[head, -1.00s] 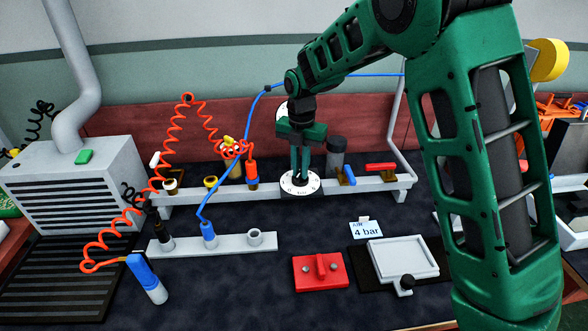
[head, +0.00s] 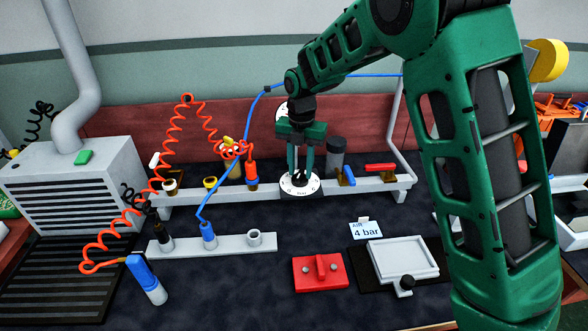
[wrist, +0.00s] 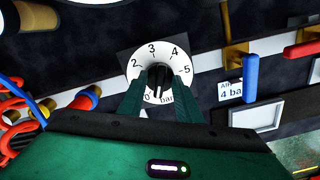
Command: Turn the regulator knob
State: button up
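The regulator knob is a small black bar knob (wrist: 158,77) on a round white dial (wrist: 141,67) marked with numbers and "bar". In the wrist view the knob lies roughly upright, between the 3 at the top and the bottom of the dial; which end is the pointer is hard to tell. My gripper (head: 300,172) is over the dial (head: 300,191) in the head view, pointing down. Its two green fingers stand apart on either side of the knob, with visible gaps. A sign (head: 365,229) reads "AIR 4 bar".
A blue lever (head: 346,175) and a red lever (head: 381,167) sit right of the dial, with a dark grey cylinder (head: 336,155) behind. A blue hose (head: 222,167) and an orange coiled hose (head: 173,140) hang at left. A red block (head: 319,272) lies in front.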

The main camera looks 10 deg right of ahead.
aim_at(300, 172)
jog(key=shift+s, duration=0.1)
notch_tip(300, 172, up, 11)
jog(key=shift+f, duration=0.2)
dwell(0.4)
